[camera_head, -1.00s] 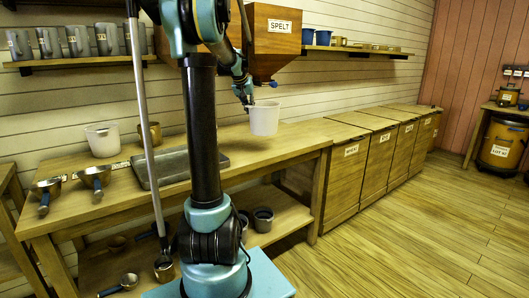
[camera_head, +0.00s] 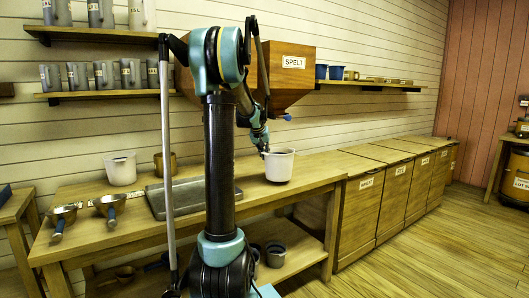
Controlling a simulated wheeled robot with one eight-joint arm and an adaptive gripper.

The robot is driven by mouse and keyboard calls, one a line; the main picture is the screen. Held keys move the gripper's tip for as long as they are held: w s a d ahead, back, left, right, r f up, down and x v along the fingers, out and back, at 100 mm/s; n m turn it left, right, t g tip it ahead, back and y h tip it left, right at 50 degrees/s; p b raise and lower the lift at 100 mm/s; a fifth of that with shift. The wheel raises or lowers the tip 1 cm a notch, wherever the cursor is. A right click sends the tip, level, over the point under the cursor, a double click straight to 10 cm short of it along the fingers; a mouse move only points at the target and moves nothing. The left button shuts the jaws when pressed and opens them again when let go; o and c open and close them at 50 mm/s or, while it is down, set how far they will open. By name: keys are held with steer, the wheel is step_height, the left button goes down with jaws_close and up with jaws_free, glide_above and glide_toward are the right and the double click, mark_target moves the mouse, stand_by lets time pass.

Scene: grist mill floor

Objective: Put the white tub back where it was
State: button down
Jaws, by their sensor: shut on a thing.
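A white tub (camera_head: 279,166) is held at the right part of the wooden workbench (camera_head: 310,178). My gripper (camera_head: 265,151) is shut on its left rim. The tub is upright, and its base is low over the bench top or on it; I cannot tell which. A second white tub (camera_head: 120,169) stands near the back of the bench at the left, next to a brown mug (camera_head: 165,165). My arm hides part of the bench middle.
A grey metal tray (camera_head: 188,199) and two scoops (camera_head: 108,207) lie on the bench. The spelt hopper (camera_head: 291,75) hangs above. Labelled wooden bins (camera_head: 362,205) stand to the right. Bare bench top lies around the held tub.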

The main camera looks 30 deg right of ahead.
steer(key=shift+f, duration=1.15)
steer(key=c, duration=1.7)
jaws_free()
steer(key=shift+o, duration=0.2)
steer(key=v, duration=1.2)
